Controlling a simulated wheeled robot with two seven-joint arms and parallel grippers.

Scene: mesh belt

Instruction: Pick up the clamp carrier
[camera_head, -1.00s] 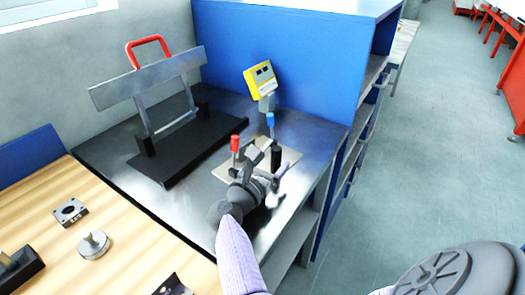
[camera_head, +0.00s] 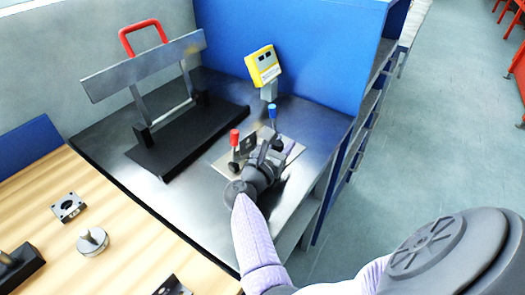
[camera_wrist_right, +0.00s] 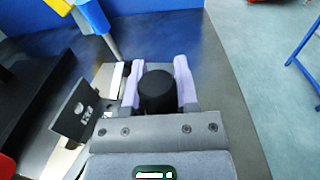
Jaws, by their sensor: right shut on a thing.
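The clamp carrier (camera_head: 222,163) appears as a pale plate with a red-handled clamp (camera_head: 234,140), a blue-handled clamp (camera_head: 272,114) and a black upright grip. It is at the right of the dark metal table, partly hidden by my right arm. My right gripper (camera_head: 270,152) is at this grip. In the right wrist view, the two lavender fingers of the right gripper (camera_wrist_right: 158,92) are shut on the black round-topped grip (camera_wrist_right: 158,88), one on each side. I cannot tell whether the plate touches the table. My left gripper is not in view.
A black-based press with a red handle (camera_head: 142,36) stands left on the metal table. A yellow display box (camera_head: 264,65) stands behind the carrier, before the blue cabinet (camera_head: 292,50). A wooden table (camera_head: 120,270) with metal parts is at the lower left.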

